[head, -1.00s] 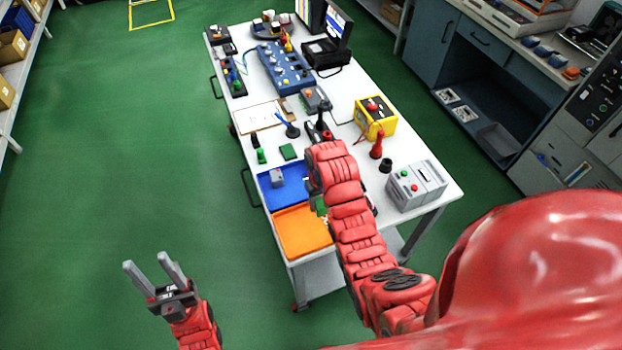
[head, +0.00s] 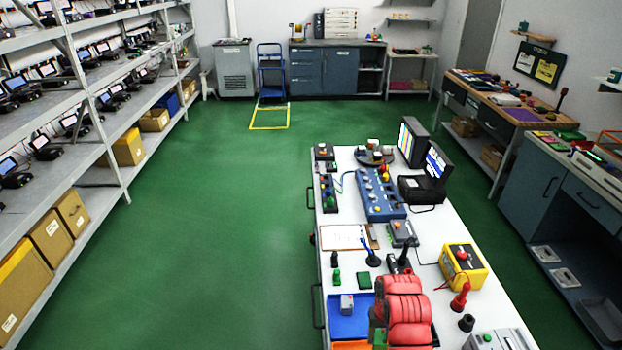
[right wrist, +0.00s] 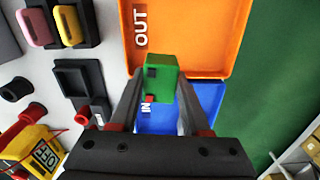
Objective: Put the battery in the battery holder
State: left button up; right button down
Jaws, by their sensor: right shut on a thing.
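The battery appears to be the green block with dark patches (right wrist: 161,78) in the right wrist view. My right gripper (right wrist: 158,90) is shut on it, with a finger on each side, and holds it over the trays. In the head view my red right arm hides most of this; a bit of green (head: 377,336) shows beside it. A black square-framed piece (right wrist: 73,80) lies on the white table to the left in the right wrist view. It may be the battery holder, but I cannot tell for sure. My left gripper is out of view.
The blue IN tray (head: 340,325) holds a small grey block (head: 347,304). The orange OUT tray (right wrist: 205,35) adjoins it. A yellow box (head: 463,267), a red cone (head: 460,298) and a black cup (head: 466,322) stand to the right. A green square (head: 364,281) lies behind the blue tray.

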jog(key=w+a+r+b, duration=0.3)
jog(key=w+r+b, duration=0.2)
jog(key=w+r, duration=0.15)
jog(key=w+a+r+b, duration=0.3)
jog(key=w+r+b, duration=0.1)
jog(key=w+r, duration=0.25)
jog(key=shift+n, duration=0.3)
jog(key=s+d+b, duration=0.1)
jog(key=d+r+b, duration=0.1)
jog(key=b, duration=0.1)
jog(key=s+d+r+b, duration=0.1)
jog(key=shift+s+d, duration=0.35)
jog(key=shift+d, duration=0.05)
jog(key=shift+r, duration=0.1)
